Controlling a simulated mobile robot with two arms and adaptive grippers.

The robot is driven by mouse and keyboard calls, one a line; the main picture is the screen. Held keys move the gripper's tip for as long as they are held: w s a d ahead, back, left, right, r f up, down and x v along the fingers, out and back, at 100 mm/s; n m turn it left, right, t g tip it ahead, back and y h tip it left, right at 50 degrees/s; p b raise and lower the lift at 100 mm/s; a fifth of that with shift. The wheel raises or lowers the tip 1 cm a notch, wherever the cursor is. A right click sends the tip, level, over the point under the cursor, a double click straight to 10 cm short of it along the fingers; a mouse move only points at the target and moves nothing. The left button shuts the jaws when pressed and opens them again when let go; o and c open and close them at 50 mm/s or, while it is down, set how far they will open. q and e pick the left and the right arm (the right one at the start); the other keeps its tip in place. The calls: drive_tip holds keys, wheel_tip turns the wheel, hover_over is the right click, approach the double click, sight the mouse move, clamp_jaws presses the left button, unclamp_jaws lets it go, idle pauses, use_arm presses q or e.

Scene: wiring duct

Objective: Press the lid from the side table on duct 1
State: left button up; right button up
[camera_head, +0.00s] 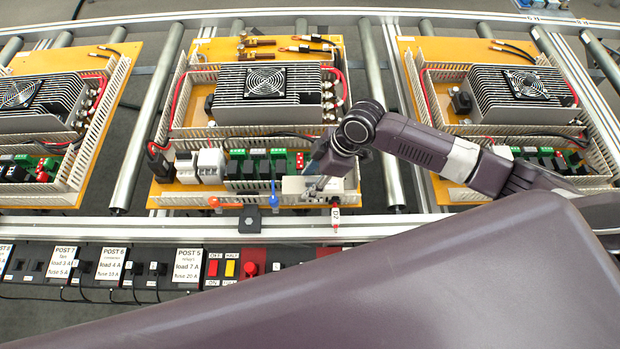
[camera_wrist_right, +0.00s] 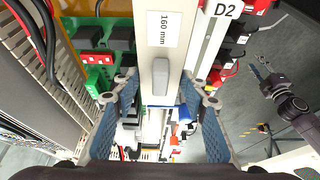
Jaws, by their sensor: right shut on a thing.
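My right gripper (camera_head: 316,188) is at the front edge of the middle panel. It is shut on a light grey lid (camera_head: 293,186), across the lid's width. In the right wrist view, the lid (camera_wrist_right: 176,35) lies between the blue finger pads of the right gripper (camera_wrist_right: 160,88), with a "160 mm" label and a grey raised block. A "D2" tag (camera_head: 335,214) is close by. White slotted ducts (camera_head: 177,105) frame the panel; I see no tag for duct 1. I cannot tell whether the lid touches a duct. A dark gripper (camera_wrist_right: 263,76), likely my left, appears at right; its jaws are unclear.
A finned power unit with a fan (camera_head: 266,88) stands on the middle panel. Green terminal boards and relays (camera_head: 255,168) sit close to the lid. An orange clip (camera_head: 214,202) and a blue clip (camera_head: 274,198) are at the front. Similar panels flank it.

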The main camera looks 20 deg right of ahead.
drive_tip(key=shift+f+b, duration=0.5)
drive_tip(key=shift+f, duration=0.4)
drive_tip(key=o, duration=1.1)
drive_tip(key=shift+r, duration=0.1)
drive_tip(key=v, duration=1.2)
